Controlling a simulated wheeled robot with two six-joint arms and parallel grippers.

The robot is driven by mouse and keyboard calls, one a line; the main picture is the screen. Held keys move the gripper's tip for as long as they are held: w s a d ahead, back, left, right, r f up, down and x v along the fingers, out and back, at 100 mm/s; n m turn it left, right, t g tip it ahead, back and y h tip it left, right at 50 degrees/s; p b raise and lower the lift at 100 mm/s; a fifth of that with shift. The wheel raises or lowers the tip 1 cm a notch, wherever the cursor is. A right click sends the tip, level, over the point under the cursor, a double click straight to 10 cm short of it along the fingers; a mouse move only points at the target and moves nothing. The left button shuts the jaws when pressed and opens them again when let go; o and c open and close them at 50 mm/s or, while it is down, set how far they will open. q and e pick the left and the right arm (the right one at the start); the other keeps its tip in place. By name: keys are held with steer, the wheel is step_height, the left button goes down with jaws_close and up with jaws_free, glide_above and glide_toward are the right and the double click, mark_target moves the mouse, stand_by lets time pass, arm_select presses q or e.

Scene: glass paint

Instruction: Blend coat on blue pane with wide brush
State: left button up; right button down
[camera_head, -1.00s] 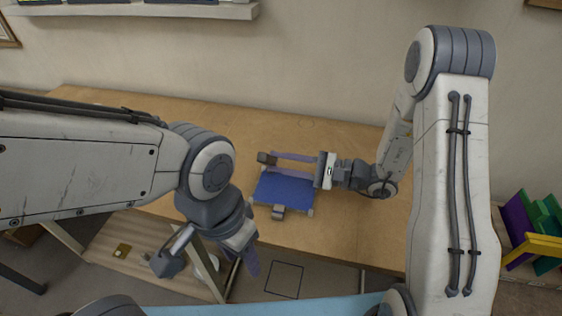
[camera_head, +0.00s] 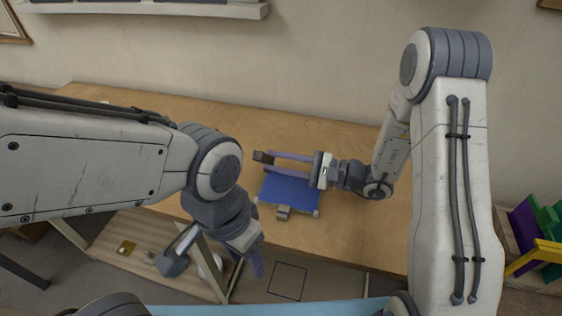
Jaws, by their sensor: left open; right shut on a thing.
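The blue pane (camera_head: 290,192) lies flat on the wooden table, with small pale pieces at its near corners and a grey clamp-like block (camera_head: 283,212) at its near edge. My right gripper (camera_head: 272,162) reaches in from the right over the pane's far edge. Its lavender fingers point left, and a small dark brown block at their tips looks like part of the wide brush (camera_head: 263,157). I cannot tell whether the brush touches the pane. My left gripper (camera_head: 257,264) hangs open and empty in front of the table's near edge, pointing down, partly hidden by its own wrist.
The wooden table (camera_head: 150,110) is clear to the left of and behind the pane. A lower shelf (camera_head: 110,255) with small items shows below at left. A rack of coloured panels (camera_head: 540,240) stands at far right. A wall shelf (camera_head: 150,10) is at the top.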

step_height(320, 180, up, 5)
steer(key=p, duration=0.3)
steer(key=shift+p, duration=0.3)
stand_by(0.4)
